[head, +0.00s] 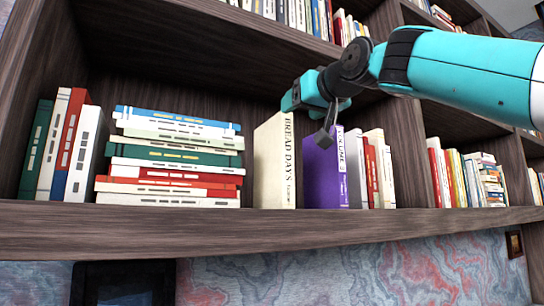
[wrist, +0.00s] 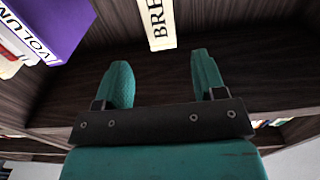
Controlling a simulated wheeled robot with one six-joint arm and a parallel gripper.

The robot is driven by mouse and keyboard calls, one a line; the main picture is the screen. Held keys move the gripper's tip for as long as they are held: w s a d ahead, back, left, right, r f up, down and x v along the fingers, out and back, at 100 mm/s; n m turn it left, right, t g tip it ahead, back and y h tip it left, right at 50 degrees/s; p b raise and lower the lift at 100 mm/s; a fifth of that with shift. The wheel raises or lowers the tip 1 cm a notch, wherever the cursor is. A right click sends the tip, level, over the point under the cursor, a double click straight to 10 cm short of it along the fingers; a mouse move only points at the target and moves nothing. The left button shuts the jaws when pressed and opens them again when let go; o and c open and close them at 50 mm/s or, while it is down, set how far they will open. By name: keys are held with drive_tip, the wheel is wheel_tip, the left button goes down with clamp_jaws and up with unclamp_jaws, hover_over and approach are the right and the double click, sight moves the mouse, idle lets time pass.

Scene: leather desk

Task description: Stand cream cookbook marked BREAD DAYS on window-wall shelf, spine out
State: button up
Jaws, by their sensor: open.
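The cream cookbook marked BREAD DAYS (head: 273,165) stands upright on the dark wooden shelf (head: 250,226). Its lettered spine faces out. It stands between a flat stack of books and a purple book. In the wrist view its spine (wrist: 157,22) shows at the top, partly cut off by the frame. My gripper (head: 325,132) is in front of and above the purple book, to the right of the cookbook. In the wrist view my gripper (wrist: 163,82) is open, its two teal fingers apart with nothing between them. The cookbook is beyond the fingertips, apart from them.
The purple volume (head: 322,175) stands right of the cookbook, with several upright books beside it. A flat stack (head: 175,160) and upright books (head: 62,150) are on the left. A shelf board and upright dividers enclose the compartment. A narrow gap lies on each side of the cookbook.

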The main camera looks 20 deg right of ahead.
sight(289, 116)
drive_tip(key=w, duration=0.2)
drive_tip(key=w+a+p, duration=0.1)
drive_tip(key=w, duration=0.1)
drive_tip(key=shift+w+p, duration=0.25)
drive_tip(key=shift+p, duration=0.05)
drive_tip(key=w+p, duration=0.1)
drive_tip(key=w, duration=0.1)
drive_tip(key=w+a+p, duration=0.1)
drive_tip(key=w+p, duration=0.1)
drive_tip(key=shift+r, duration=0.1)
drive_tip(key=shift+w+a+p, duration=0.1)
drive_tip(key=shift+w+p, duration=0.2)
drive_tip(key=shift+w, duration=0.2)
drive_tip(key=shift+f, duration=0.2)
clamp_jaws()
drive_tip(key=shift+r, duration=0.15)
